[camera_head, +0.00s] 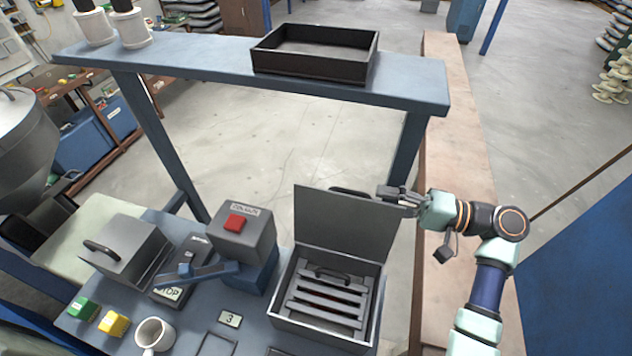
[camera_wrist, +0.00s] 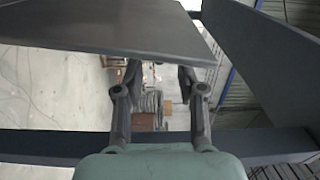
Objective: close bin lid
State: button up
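The bin (camera_head: 325,318) is a grey box at the front right of the bench, with dark slats and a handle inside it. Its lid (camera_head: 346,232) is a flat grey panel standing open, roughly upright, along the bin's far side. A dark handle shows just beyond the lid's top edge. My gripper (camera_head: 388,194) is at the lid's upper right corner, close to its far side; contact cannot be told. In the wrist view my gripper (camera_wrist: 160,72) has its fingers apart with nothing visible between them. A grey panel (camera_wrist: 110,28), apparently the lid, covers the view just beyond the fingertips.
A second grey bin (camera_head: 130,262) is at the left, its lid down. A control box (camera_head: 250,235) with a red button stands between the bins. A mug (camera_head: 154,335) is in front. A dark tray (camera_head: 312,68) sits on the raised shelf behind. Open floor lies beyond the lid.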

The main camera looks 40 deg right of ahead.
aim_at(357, 192)
jog(key=p+x, duration=0.2)
jog(key=x, duration=0.4)
jog(key=shift+a+r, duration=0.1)
jog(key=shift+w+a, duration=0.3)
jog(key=shift+w, duration=0.15)
grip_shut()
